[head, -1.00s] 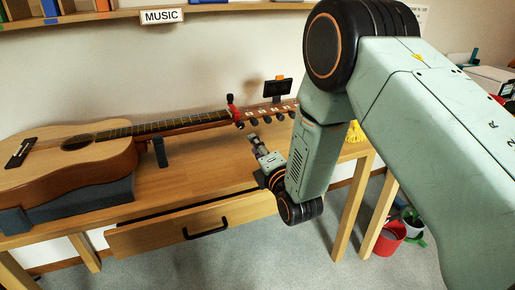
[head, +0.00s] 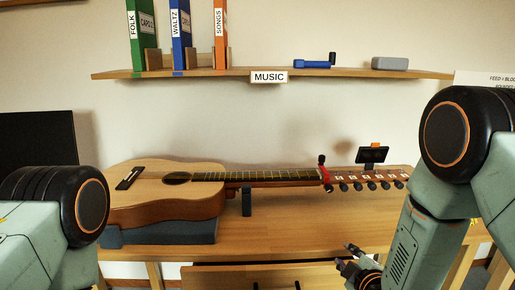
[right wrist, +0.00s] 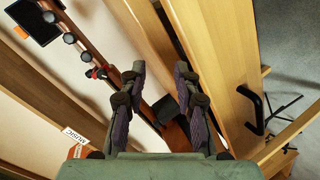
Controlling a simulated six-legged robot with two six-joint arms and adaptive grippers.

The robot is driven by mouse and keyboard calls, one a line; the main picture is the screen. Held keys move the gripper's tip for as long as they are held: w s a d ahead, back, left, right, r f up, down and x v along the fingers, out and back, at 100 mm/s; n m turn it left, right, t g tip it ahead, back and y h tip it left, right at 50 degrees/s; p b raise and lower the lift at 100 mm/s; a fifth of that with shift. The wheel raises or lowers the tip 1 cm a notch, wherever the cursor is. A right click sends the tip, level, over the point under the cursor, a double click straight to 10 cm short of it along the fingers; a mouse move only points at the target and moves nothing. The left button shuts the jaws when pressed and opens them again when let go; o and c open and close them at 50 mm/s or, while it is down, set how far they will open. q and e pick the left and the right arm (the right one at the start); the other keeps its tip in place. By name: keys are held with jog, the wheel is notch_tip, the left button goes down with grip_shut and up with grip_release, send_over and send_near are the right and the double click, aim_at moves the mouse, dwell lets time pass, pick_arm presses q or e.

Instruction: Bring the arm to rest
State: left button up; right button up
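My right gripper (head: 355,260) is low at the right in the head view, in front of the workbench and to the right of the guitar's middle. In the right wrist view its two fingers (right wrist: 160,75) stand apart with nothing held between them. My right arm (head: 410,235) comes in from the right with its dark joint raised. My left arm (head: 50,235) shows only its joint and part of a link at the left edge. The left gripper is out of view.
A guitar (head: 165,190) lies on a dark support on the wooden bench (head: 300,230). A red capo-like clip (head: 325,175) and a small black device (head: 372,155) are by its headstock. A drawer (head: 260,277) shows below. A shelf (head: 240,73) holds folders.

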jog(key=s+f+m+g, duration=0.8)
jog(key=s+f, duration=0.5)
jog(key=s, duration=0.4)
jog(key=s+f+m+g, duration=0.2)
jog(key=s+g, duration=0.1)
jog(key=s, duration=0.8)
jog(key=s+f+m+g, duration=0.2)
jog(key=s+f, duration=0.1)
jog(key=s, duration=0.8)
jog(key=shift+s+d+m+g, duration=0.15)
jog(key=shift+s+m+g, duration=0.15)
jog(key=shift+s+g, duration=0.1)
